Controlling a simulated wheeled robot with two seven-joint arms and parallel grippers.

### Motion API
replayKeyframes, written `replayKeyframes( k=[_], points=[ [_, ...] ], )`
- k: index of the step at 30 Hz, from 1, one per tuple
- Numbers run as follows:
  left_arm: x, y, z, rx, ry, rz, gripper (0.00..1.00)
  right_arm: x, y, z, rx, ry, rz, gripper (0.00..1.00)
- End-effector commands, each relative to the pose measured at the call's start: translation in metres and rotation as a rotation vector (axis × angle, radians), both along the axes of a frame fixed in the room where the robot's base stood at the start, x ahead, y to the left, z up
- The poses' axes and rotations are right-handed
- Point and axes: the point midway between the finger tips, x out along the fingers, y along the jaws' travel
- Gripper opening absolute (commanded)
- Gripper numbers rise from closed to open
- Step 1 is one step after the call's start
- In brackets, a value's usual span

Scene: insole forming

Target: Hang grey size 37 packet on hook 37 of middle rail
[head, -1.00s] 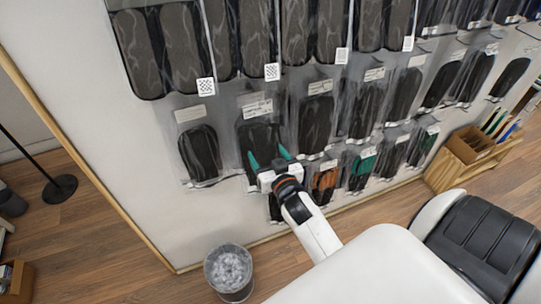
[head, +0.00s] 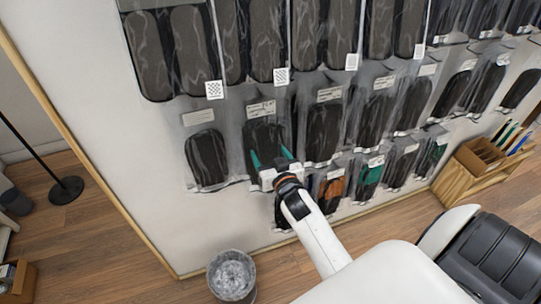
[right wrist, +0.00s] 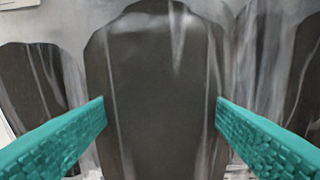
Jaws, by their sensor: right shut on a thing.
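A clear packet with a dark grey insole (head: 263,134) and a white label at its top hangs or is held in the middle row on the wall. My right gripper (head: 271,157) is at its lower half, with teal fingers at either side, shut on it. In the right wrist view the dark insole (right wrist: 160,90) fills the middle between the two teal fingers. The label print is too small to read. The hook and rail behind the packet top are hidden, so I cannot tell whether it is on the hook. My left gripper is not in view.
Another grey packet (head: 207,155) hangs just to the left, and a packet (head: 322,128) close to the right. Larger packets (head: 195,50) hang above; smaller ones with orange (head: 332,188) and green insoles hang below. A bin (head: 232,274) and wooden box (head: 478,160) stand lower down.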

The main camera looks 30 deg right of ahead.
Motion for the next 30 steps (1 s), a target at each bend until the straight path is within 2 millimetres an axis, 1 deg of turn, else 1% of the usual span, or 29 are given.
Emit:
replayKeyframes(
  k=[12,13,17,26,28,30],
  points=[
    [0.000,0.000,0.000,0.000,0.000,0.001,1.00,0.000,0.000,0.001,0.000,-0.001,0.000,0.48],
    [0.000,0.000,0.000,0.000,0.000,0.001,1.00,0.000,0.000,0.001,0.000,-0.001,0.000,0.76],
    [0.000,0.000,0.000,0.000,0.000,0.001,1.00,0.000,0.000,0.001,0.000,-0.001,0.000,0.97],
    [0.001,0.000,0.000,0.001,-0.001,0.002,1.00,-0.001,0.000,0.000,0.000,0.001,0.000,0.98],
    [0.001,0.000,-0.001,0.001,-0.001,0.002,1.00,-0.005,0.001,0.000,0.000,0.001,0.000,0.98],
    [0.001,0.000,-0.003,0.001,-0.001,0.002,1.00,-0.013,0.003,-0.001,0.001,0.002,0.000,0.98]
  ],
)
